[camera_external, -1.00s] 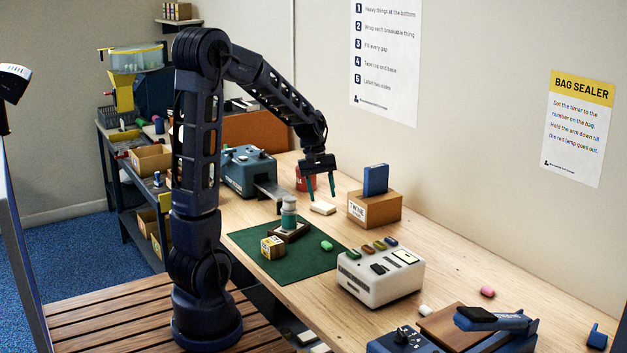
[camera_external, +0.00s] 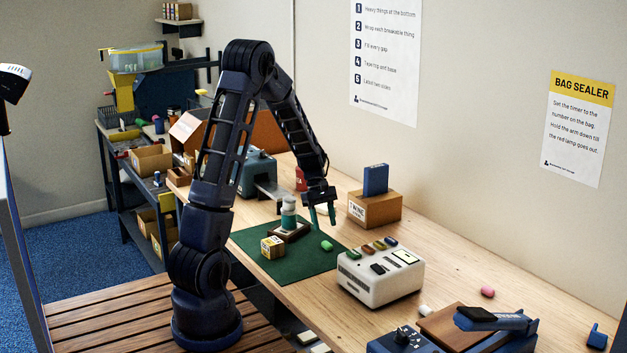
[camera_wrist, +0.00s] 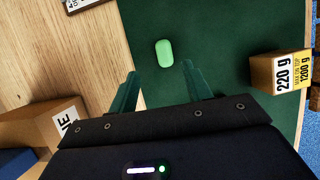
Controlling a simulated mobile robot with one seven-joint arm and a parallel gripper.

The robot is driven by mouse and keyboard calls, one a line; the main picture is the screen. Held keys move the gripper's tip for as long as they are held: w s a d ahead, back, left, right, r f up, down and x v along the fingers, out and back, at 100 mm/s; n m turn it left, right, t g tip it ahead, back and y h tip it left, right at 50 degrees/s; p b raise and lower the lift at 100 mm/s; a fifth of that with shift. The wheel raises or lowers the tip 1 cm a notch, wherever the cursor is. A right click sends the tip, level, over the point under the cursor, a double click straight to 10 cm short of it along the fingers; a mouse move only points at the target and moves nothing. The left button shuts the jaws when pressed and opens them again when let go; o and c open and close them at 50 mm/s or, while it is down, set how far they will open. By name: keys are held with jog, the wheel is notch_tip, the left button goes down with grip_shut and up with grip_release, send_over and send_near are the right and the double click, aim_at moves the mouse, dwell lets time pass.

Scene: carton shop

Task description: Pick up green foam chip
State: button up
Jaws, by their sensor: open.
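The green foam chip (camera_external: 327,245) lies on the dark green mat (camera_external: 290,271), near the mat's right side. In the wrist view the chip (camera_wrist: 164,53) is a pale green rounded block, lying beyond the fingertips and roughly between their lines. My gripper (camera_external: 323,217) is open and empty, with its teal fingers pointing down above the back edge of the mat, apart from the chip. The two fingers of my gripper (camera_wrist: 158,82) show spread in the wrist view. Nothing hides the chip.
A yellow-and-white labelled box (camera_external: 273,247) and a stacked white and teal item (camera_external: 289,218) on a dark base stand on the mat. A white machine (camera_external: 381,278) with coloured chips on top stands right of the mat. A cardboard box (camera_external: 375,208) holding a blue block stands behind.

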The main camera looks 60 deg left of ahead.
aim_at(327, 242)
jog(key=shift+s+x, duration=0.2)
jog(key=shift+x, duration=1.4)
jog(key=shift+s+x, duration=0.2)
jog(key=shift+x, duration=1.4)
jog(key=shift+r, duration=0.1)
grip_shut()
